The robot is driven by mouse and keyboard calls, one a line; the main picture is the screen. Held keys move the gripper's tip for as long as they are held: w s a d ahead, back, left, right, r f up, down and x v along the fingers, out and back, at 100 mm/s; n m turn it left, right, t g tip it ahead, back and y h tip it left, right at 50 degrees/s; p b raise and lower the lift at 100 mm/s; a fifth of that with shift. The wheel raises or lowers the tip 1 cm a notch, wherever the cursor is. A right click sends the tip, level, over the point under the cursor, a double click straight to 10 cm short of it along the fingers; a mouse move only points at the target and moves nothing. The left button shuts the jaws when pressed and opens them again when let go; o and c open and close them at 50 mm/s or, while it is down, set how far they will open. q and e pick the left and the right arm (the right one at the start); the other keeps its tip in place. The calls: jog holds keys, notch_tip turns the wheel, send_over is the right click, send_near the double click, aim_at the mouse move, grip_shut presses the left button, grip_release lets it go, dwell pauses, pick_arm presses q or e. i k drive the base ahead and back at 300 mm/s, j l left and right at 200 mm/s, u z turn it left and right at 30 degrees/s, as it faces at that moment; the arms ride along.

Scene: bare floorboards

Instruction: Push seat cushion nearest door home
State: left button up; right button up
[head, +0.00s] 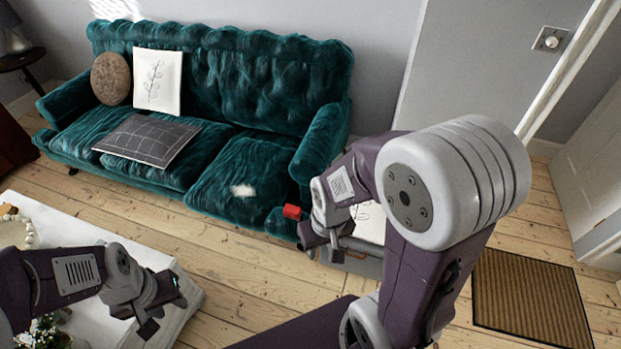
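The teal velvet sofa (215,75) stands against the wall. Its right-hand seat cushion (240,170), on the side toward the white door (592,165), sits further forward than the other seat cushions. A pale patch (243,190) shows on it. My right gripper (322,245) hangs in front of the sofa's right arm, right of that cushion and apart from it. Its fingers are small and dark, so their gap is unclear. My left gripper (164,308) is over the white table, fingers apart and empty.
A small red thing (291,211) shows by the sofa arm's front. A grey bin-like object (352,262) with a white cushion (369,222) stands partly behind my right arm. The white table (60,220) is lower left. A brown doormat (528,300) lies right. Floorboards between table and sofa are clear.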

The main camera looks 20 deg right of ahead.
aim_at(247, 185)
jog(key=z, duration=0.25)
jog(key=i+j+z, duration=1)
jog(key=j, duration=0.25)
